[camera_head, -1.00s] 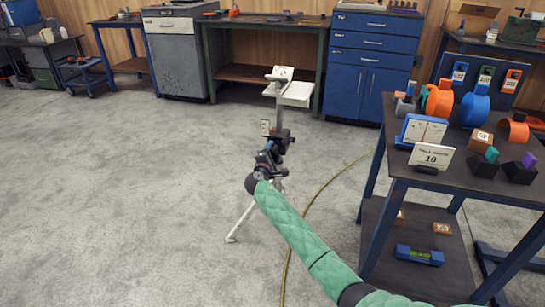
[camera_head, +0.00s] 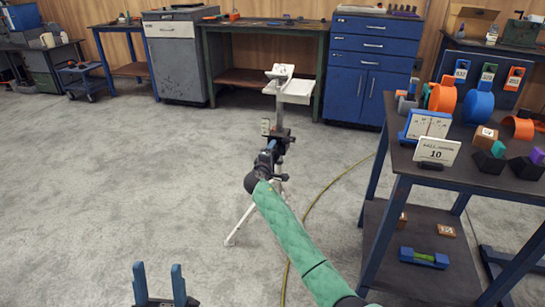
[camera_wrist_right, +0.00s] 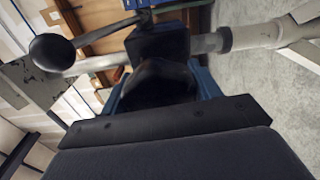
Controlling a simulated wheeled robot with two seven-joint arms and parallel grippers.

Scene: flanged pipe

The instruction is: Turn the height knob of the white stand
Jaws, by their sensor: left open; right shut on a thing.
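The white stand (camera_head: 293,90) is upright on the floor, with a tray-like top, a vertical post and splayed legs. My right gripper (camera_head: 274,146) is at its post, below the top, and covers part of it. In the right wrist view the blue fingers (camera_wrist_right: 158,88) are shut on a black knob (camera_wrist_right: 155,80) by a dark clamp block on the post. The knob is hidden behind my gripper in the head view. A lever with a black ball end (camera_wrist_right: 52,52) sticks out beside the block. My left gripper (camera_head: 159,278) is open and empty at the bottom left, away from the stand.
A dark table (camera_head: 470,178) with blue legs stands at the right, holding several coloured parts and cards. A yellow-green cable (camera_head: 325,190) lies on the floor near the stand. A workbench and blue cabinet (camera_head: 370,60) line the back. Floor at the left is clear.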

